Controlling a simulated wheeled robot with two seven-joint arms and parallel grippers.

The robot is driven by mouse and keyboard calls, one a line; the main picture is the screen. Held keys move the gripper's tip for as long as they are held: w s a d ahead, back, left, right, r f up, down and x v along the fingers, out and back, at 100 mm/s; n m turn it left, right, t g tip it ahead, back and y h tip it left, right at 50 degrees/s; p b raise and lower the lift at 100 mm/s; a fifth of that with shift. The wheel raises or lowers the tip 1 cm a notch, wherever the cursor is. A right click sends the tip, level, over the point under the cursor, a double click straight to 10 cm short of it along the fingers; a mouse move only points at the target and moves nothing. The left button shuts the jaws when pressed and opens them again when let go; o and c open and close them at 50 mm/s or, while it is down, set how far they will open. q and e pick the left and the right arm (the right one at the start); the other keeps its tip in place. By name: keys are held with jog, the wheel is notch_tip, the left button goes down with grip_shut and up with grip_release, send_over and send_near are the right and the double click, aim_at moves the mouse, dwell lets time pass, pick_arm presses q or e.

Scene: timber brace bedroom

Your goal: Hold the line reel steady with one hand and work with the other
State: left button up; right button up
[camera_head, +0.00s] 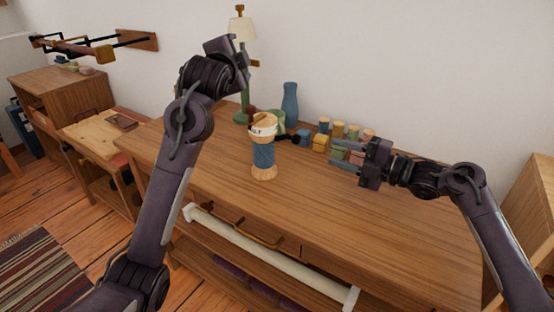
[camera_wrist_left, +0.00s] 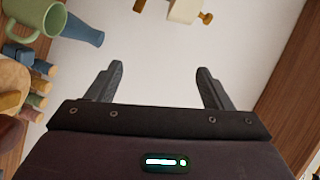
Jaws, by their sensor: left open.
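The line reel (camera_head: 263,155) stands upright on the wooden desk (camera_head: 330,215). It has a pale wooden base and top and blue line wound around its middle. A dark piece sticks out to the right near its top. My left gripper (camera_wrist_left: 160,70) is open and empty, raised above and behind the reel to the left; its fingers are hard to make out in the head view. My right gripper (camera_head: 334,152) is open, pointing left toward the reel, with a clear gap between them. Nothing is between its fingers.
Several coloured blocks and pegs (camera_head: 339,131) stand along the back, close to my right gripper. A blue vase (camera_head: 290,103), green mug (camera_wrist_left: 32,14) and lamp (camera_head: 242,28) stand behind the reel. The desk's front and right are bare. A low cabinet (camera_head: 62,95) stands left.

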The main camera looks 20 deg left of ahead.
aim_at(261, 144)
pick_arm(q)
jog(key=s+d+f+m+g, duration=0.2)
jog(key=d+f+m, duration=0.3)
jog(key=d, duration=0.4)
jog(key=s+d+f+m+g, duration=0.1)
jog(key=d+f+m+g, duration=0.15)
jog(key=d+f, duration=0.55)
jog(key=s+f+m+y, duration=0.1)
jog(key=s+f+y, duration=0.1)
jog(key=s+f+m+y, duration=0.1)
jog(key=s+f+y, duration=0.1)
jog(key=f, duration=0.1)
jog(key=s+f+m+g+y, duration=0.1)
jog(key=s+f+m+y, duration=0.1)
jog(key=f, duration=0.1)
jog(key=shift+s+d, duration=0.15)
jog(key=shift+d, duration=0.05)
jog(key=w+a+y, duration=0.1)
jog(key=a, duration=0.1)
jog(key=a+m+y, duration=0.1)
jog(key=y, duration=0.1)
jog(key=w+a+m+y, duration=0.1)
jog(key=a, duration=0.1)
jog(key=shift+w+a+f+m+t+y, duration=0.15)
jog(key=shift+w+a+m+t+y, duration=0.1)
jog(key=shift+w+a+t+y, duration=0.1)
jog(key=shift+w+a, duration=0.15)
jog(key=shift+a, duration=0.15)
jog(key=x, duration=0.7)
jog(key=shift+w+a, duration=0.2)
